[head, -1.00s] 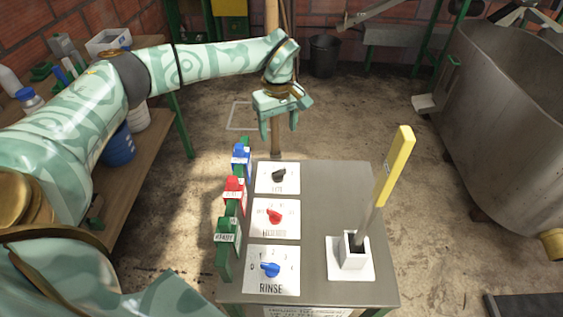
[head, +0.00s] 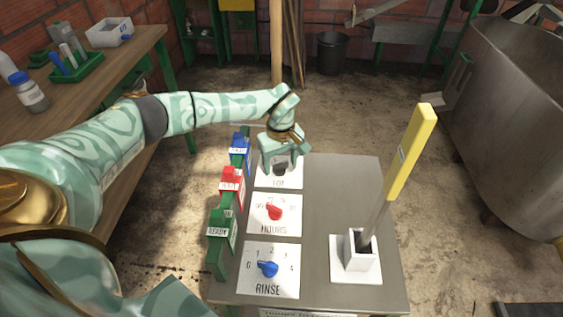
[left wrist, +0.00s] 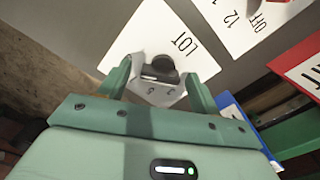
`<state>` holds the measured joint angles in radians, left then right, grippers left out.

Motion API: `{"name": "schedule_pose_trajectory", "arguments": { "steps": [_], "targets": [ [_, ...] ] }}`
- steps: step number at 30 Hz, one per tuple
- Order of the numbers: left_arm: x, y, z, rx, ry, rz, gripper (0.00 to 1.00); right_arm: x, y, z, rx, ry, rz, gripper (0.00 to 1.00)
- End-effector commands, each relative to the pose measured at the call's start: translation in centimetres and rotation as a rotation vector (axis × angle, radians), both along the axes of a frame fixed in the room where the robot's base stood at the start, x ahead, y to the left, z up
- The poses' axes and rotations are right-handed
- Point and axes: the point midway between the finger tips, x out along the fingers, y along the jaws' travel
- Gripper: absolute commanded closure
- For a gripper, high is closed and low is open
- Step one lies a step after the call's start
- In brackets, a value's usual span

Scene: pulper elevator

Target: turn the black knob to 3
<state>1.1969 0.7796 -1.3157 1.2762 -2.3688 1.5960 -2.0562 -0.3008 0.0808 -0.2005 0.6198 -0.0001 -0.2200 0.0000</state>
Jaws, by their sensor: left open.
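The black knob (head: 281,169) sits on the white LOT plate (head: 284,183) at the far end of the grey panel, partly hidden by my gripper. My left gripper (head: 281,168) is open, pointing down over it. In the left wrist view the knob (left wrist: 159,66) shows just beyond and between the two fingertips (left wrist: 160,80), and I cannot tell if they touch it. Most numbers on that plate are hidden, so I cannot read the knob's setting. My right gripper is not in view.
A red knob (head: 274,212) on the HOURS plate and a blue knob (head: 268,269) on the RINSE plate are nearer. A yellow-handled lever (head: 411,150) rises at the right. Blue, red and green tagged blocks (head: 218,243) line the panel's left edge.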

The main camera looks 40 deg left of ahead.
Motion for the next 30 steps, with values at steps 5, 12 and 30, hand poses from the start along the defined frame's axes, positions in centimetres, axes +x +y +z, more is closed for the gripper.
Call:
{"name": "schedule_pose_trajectory", "arguments": {
  "steps": [5, 12, 30],
  "targets": [
    [0.0, 0.0, 0.0, 0.000, 0.000, 0.000, 0.36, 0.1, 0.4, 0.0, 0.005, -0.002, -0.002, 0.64],
    [0.0, 0.0, 0.0, 0.000, 0.000, 0.000, 0.81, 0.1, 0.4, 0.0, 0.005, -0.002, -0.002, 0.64],
    [0.0, 0.1, 0.4, 0.001, -0.003, 0.207, 0.81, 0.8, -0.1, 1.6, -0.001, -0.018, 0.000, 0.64]
  ]
}}
